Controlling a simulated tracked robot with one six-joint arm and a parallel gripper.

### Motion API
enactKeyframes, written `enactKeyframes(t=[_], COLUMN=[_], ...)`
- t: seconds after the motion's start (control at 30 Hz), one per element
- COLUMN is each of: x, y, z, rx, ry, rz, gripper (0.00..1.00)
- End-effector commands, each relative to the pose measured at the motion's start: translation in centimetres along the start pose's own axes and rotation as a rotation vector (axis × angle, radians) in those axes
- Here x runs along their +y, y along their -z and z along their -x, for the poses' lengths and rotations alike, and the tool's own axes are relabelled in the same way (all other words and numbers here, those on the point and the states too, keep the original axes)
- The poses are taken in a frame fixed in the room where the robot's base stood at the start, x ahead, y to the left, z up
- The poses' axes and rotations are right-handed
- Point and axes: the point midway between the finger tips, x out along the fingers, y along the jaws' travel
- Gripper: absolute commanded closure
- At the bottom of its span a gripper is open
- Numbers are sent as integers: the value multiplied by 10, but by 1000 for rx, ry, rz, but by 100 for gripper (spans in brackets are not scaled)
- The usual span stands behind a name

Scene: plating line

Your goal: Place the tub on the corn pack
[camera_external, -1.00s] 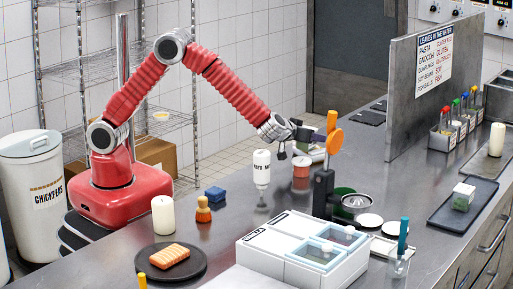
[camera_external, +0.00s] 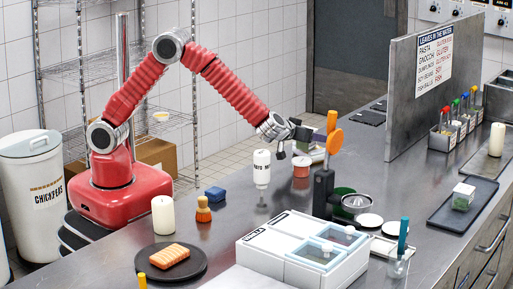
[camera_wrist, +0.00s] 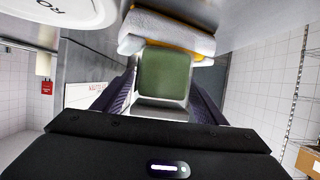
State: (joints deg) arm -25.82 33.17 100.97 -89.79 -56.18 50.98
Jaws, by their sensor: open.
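My gripper (camera_external: 302,142) is at the end of the outstretched arm, beyond the white squeeze bottle. In the wrist view its two dark fingers (camera_wrist: 162,88) are apart, on either side of a block-like item with a green face (camera_wrist: 165,72) and a pale lower part. I cannot tell whether the fingers touch it. A white and yellow item (camera_wrist: 168,34) lies just beyond it. A small red and white tub-like container (camera_external: 301,168) stands below my gripper. A white and green pack (camera_external: 463,197) sits on the dark tray at right. No label reading corn is legible.
The black stand with an orange knob (camera_external: 324,190) rises close to my gripper. The squeeze bottle (camera_external: 262,168) stands to its left. The white lidded bin (camera_external: 262,262) is in front. The upright panel (camera_external: 405,95) borders the counter behind. Bare counter (camera_external: 410,190) lies before the right tray.

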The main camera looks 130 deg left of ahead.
Motion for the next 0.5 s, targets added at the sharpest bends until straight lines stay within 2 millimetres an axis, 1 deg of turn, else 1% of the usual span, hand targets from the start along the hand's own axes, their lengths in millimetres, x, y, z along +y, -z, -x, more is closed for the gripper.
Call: enactKeyframes(t=[0.17,0.5], x=[1,0], y=[0,0], z=[25,84], rx=[1,0], ry=[-4,-3], rz=[-1,-1], gripper=[35,35])
